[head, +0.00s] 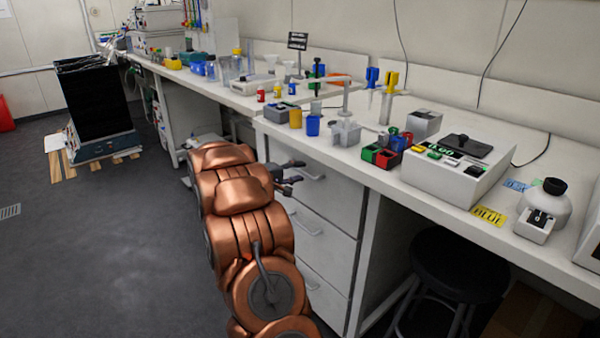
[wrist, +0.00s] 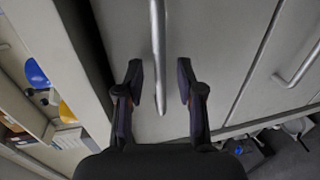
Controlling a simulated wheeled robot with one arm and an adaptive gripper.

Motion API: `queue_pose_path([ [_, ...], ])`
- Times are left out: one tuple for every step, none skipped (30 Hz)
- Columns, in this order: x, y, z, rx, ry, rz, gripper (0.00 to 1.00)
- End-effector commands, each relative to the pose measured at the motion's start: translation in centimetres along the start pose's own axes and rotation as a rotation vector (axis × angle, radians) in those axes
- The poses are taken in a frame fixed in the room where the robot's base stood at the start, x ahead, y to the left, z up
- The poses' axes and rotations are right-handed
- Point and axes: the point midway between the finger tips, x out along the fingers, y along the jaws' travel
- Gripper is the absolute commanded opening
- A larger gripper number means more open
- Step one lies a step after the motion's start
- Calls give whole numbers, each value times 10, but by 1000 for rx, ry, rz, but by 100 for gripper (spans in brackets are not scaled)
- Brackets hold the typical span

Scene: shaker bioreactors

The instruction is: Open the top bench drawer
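The top bench drawer (head: 335,196) is in the white cabinet under the bench. Its front looks flush with the cabinet. Its bar handle (head: 311,174) is partly near my gripper in the head view. In the wrist view the handle (wrist: 158,50) runs down from the top edge and ends between my fingers. My gripper (head: 293,178) is in front of the drawer front. In the wrist view my gripper (wrist: 160,75) is open, one finger on each side of the handle, with visible gaps. Whether the fingertips reach around the bar in depth I cannot tell.
A lower drawer handle (wrist: 298,63) shows at the right of the wrist view. The bench top (head: 375,180) above carries a balance (head: 458,168), racks and cups. A black stool (head: 458,265) stands right of the drawers. The floor (head: 110,240) at left is clear.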

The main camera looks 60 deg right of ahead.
Motion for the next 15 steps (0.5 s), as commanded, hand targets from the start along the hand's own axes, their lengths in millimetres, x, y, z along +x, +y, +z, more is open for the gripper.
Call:
queue_pose_path([
  [5,0,0,0,0,1,37],
  [7,0,0,0,0,1,37],
  [10,0,0,0,0,1,37],
  [12,0,0,0,0,0,37],
  [13,0,0,0,0,0,37],
  [14,0,0,0,0,0,37],
  [15,0,0,-1,0,0,37],
  [16,0,0,-1,0,0,37],
  [16,0,0,-1,0,0,37],
  [16,0,0,-1,0,0,37],
  [16,0,0,-1,1,0,37],
  [16,0,0,-1,1,0,37],
  [16,0,0,-1,1,0,37],
  [16,0,0,-1,1,0,37],
  [16,0,0,-1,1,0,35],
])
